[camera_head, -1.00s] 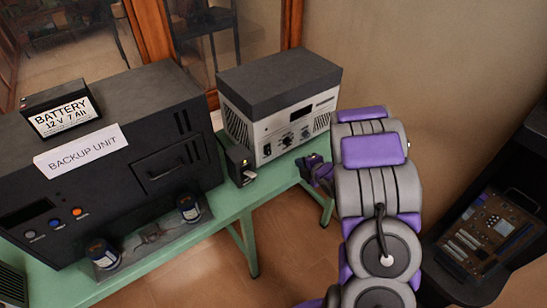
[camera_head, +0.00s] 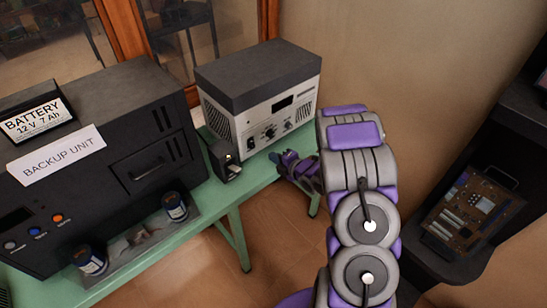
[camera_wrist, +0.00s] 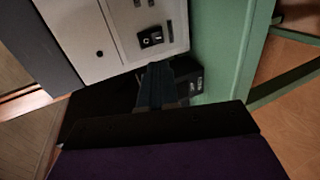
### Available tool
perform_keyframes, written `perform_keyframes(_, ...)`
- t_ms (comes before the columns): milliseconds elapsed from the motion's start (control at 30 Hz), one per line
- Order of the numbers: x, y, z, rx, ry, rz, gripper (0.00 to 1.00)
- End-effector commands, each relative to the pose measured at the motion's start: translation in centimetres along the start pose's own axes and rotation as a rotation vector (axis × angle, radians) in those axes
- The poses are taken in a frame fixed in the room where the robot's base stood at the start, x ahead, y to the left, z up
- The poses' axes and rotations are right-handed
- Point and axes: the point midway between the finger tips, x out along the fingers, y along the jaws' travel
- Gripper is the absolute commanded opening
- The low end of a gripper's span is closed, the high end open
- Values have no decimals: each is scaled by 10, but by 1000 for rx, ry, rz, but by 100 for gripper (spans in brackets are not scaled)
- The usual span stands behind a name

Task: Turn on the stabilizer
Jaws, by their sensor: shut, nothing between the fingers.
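A pale box with a dark top (camera_head: 263,122), probably the stabilizer, stands at the back end of the green bench; I can read no name on it. My gripper (camera_head: 277,156) is low in front of this panel, to the right of a small black box (camera_head: 224,161). In the wrist view my gripper's dark fingers (camera_wrist: 155,72) are together and empty, just below the switch; contact cannot be told.
A large black backup unit (camera_head: 92,165) with a battery (camera_head: 38,117) on it fills the left of the green bench (camera_head: 222,205). Two dark jars (camera_head: 174,206) stand before it. A dark cabinet with a circuit board (camera_head: 470,215) is at the right. A wall is behind my arm.

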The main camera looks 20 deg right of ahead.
Motion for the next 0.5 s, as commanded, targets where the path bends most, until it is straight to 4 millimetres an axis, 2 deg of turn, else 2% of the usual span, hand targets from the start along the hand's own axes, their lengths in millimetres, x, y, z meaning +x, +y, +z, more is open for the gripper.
perform_keyframes(100,26,-2,-1,-1,3,1,0)
perform_keyframes(300,65,-1,-1,-1,2,3,0)
perform_keyframes(500,96,-2,0,-1,1,0,0)
